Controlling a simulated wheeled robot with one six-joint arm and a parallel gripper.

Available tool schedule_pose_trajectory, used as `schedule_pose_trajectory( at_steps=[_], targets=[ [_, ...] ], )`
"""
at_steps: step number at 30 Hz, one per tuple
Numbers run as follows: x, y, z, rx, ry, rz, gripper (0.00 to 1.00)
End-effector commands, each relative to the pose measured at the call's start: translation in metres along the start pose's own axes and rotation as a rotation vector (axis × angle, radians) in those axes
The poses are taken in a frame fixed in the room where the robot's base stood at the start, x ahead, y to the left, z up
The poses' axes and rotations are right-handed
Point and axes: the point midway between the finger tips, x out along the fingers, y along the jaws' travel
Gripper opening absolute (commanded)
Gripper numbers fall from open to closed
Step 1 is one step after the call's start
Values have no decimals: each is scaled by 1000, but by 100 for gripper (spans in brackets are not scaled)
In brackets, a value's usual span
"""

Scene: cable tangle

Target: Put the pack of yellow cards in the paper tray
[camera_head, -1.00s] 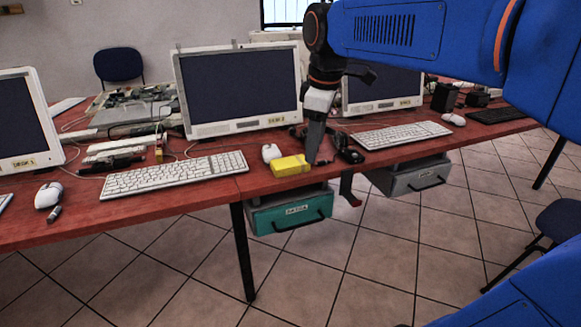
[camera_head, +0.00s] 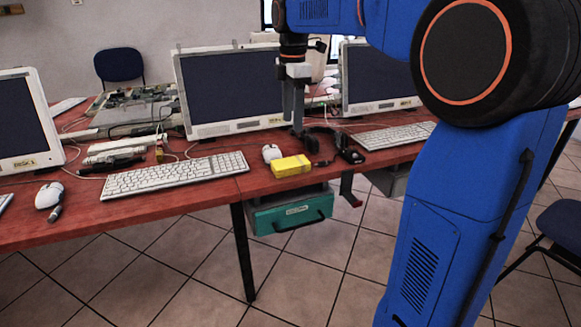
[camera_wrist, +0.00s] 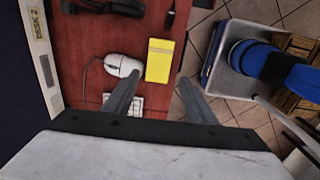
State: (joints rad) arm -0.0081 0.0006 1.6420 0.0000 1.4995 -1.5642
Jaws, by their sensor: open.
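The pack of yellow cards (camera_head: 291,165) lies on the red desk near its front edge, just right of a white mouse. It also shows in the wrist view (camera_wrist: 159,60), ahead of and between the finger lines. My gripper (camera_head: 298,131) points down above the desk, behind the pack in the head view. In the wrist view its two fingers (camera_wrist: 159,78) stand apart with nothing between them. I cannot make out a paper tray for certain in either view.
A white mouse (camera_head: 271,153) and a keyboard (camera_head: 176,174) lie left of the pack. A monitor (camera_head: 231,90) stands behind. Black cables and a small black device (camera_head: 350,156) lie to the right. A teal drawer (camera_head: 290,215) hangs under the desk edge.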

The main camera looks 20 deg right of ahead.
Motion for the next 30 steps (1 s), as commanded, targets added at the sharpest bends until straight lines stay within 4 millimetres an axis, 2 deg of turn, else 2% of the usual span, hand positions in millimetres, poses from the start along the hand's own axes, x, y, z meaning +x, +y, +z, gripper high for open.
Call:
schedule_pose_trajectory(
  at_steps=[6, 12, 20, 30],
  targets=[
    [40, -1, 0, 1, 0, -3, 52],
    [70, -1, 0, 1, 0, -2, 52],
    [86, 0, -1, 1, 0, -1, 52],
    [128, 1, -6, 1, 0, -2, 52]
  ],
)
